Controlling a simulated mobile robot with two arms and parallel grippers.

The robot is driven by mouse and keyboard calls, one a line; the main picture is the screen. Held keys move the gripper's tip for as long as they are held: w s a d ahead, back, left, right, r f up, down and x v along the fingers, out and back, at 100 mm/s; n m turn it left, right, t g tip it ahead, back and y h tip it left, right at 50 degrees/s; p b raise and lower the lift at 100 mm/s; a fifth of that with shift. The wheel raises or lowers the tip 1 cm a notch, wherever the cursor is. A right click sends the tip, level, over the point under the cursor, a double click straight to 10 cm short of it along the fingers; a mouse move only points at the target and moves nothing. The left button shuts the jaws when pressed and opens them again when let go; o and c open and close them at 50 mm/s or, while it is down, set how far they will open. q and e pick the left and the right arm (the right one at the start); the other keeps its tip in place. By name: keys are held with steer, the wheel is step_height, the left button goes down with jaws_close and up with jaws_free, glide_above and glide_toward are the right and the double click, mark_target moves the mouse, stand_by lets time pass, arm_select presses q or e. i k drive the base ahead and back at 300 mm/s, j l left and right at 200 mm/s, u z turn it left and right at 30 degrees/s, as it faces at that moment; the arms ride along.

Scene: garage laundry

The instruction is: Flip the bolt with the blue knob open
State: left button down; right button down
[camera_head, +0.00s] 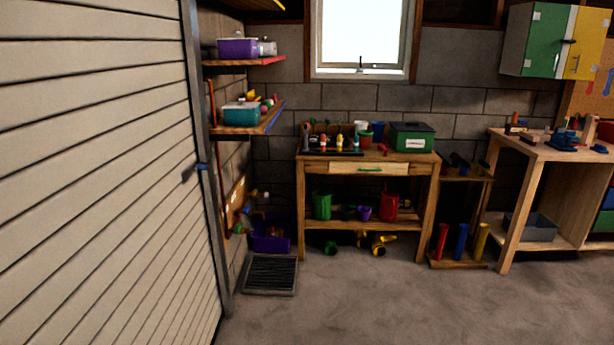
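The door stands at the left of the head view and looks closed against the frame. Neither of my grippers shows.
A wooden workbench (368,168) stands against the back wall, with a second bench (545,150) at the right. Wall shelves (245,129) and a floor grate (271,275) lie just past the frame. The concrete floor (400,305) in front is clear.

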mark_target(200, 166)
steer(key=i+l+u, duration=0.1)
steer(key=i, duration=0.35)
steer(key=i+l, duration=0.1)
steer(key=i, duration=0.4)
steer(key=i+l+u, duration=0.15)
steer(key=i, duration=0.3)
steer(key=i+l+u, duration=0.1)
steer(key=i, duration=0.35)
steer(key=i+l, duration=0.25)
steer(key=i, duration=0.25)
steer(key=i+l+u, duration=0.4)
steer(key=i+l, duration=0.15)
